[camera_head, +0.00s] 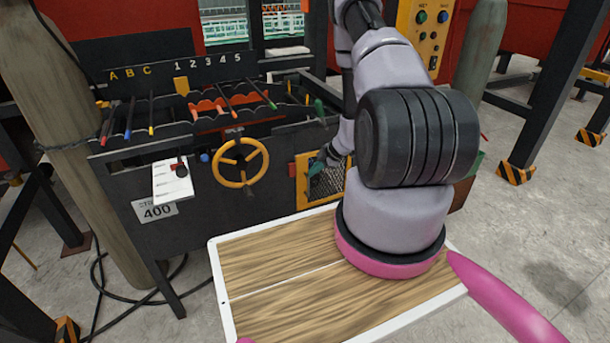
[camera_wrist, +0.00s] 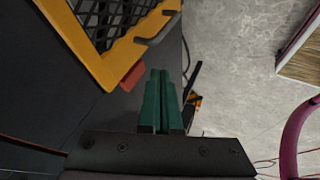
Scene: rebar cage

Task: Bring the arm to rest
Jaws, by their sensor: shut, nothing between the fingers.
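My gripper has green fingers that lie side by side, shut with nothing between them, in the wrist view (camera_wrist: 161,75). In the head view my gripper (camera_head: 316,170) is small and partly dark, in front of the yellow-framed mesh panel (camera_head: 302,186) on the bench front. My arm is bent, rising from its base and folding down towards that panel. In the wrist view the mesh panel (camera_wrist: 88,58) is at the upper left, with a grey handle and a red block near the fingers. I cannot tell whether the fingers touch anything.
The dark workbench (camera_head: 125,205) carries a yellow handwheel (camera_head: 241,182), a white box with a dark red knob (camera_head: 172,182) and a rack of coloured-tipped rods. My wooden deck lies in front. A yellow button box (camera_head: 425,35) stands behind the arm. Concrete floor (camera_head: 555,240) is open at right.

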